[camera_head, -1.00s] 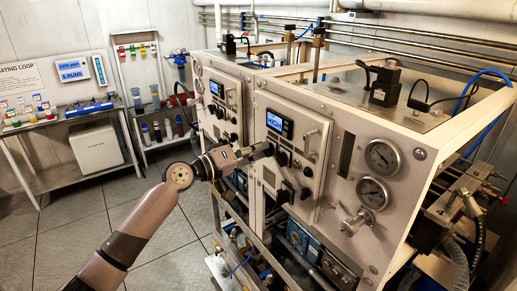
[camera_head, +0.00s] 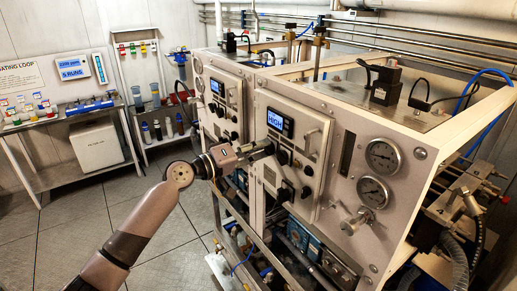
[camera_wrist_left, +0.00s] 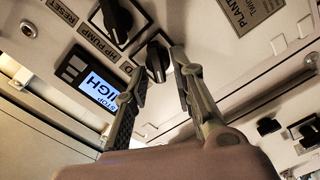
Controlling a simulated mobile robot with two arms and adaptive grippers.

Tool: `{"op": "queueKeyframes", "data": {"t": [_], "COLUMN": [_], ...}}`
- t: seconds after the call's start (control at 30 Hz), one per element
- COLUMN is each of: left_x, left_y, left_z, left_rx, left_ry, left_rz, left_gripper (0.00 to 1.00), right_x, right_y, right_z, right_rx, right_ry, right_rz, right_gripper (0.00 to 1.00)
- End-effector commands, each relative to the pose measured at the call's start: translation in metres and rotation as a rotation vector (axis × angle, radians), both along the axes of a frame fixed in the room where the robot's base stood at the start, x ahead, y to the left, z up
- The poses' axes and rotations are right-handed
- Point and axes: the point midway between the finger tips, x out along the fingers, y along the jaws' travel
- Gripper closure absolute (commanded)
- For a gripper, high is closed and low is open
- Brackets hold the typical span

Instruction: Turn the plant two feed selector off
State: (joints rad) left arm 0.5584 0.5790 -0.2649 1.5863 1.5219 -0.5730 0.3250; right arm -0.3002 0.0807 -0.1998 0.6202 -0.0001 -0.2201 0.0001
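My left gripper (camera_head: 262,150) reaches from the left to the front panel of the nearer machine (camera_head: 293,145), below its blue display (camera_head: 275,121). In the left wrist view, the two fingers of the gripper (camera_wrist_left: 158,65) are apart, with a black selector knob (camera_wrist_left: 156,62) between their tips. I cannot tell whether the fingertips touch it. A second black knob (camera_wrist_left: 115,22) is next to it, near "HP PUMP" and "RESET" lettering. The display (camera_wrist_left: 97,90) is upside down there and reads "HIGH". The lettering for this selector is not readable. My right gripper is not in view.
More black knobs (camera_head: 285,194) are lower on the same panel. Two round gauges (camera_head: 382,155) and a metal valve (camera_head: 357,221) are to the right. A similar panel (camera_head: 222,105) is farther left.

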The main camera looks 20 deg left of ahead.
Motion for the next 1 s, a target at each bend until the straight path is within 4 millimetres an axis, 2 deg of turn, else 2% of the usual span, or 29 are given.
{"op": "queueKeyframes", "data": {"t": [0.33,0.47,0.8,1.0], "left_x": [-0.001,-0.008,-0.063,-0.087], "left_y": [0.0,0.007,0.049,0.067], "left_z": [0.0,-0.001,-0.002,-0.002], "left_rx": [0.002,0.002,0.005,0.003], "left_ry": [-0.001,0.0,0.003,0.002], "left_rz": [-0.001,0.002,0.002,0.001], "left_gripper": [0.7,0.7,0.7,0.7], "right_x": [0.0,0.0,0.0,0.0], "right_y": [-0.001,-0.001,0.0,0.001], "right_z": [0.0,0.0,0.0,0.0], "right_rx": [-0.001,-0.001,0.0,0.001], "right_ry": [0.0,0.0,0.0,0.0], "right_rz": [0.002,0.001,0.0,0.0], "right_gripper": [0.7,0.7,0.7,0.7]}}
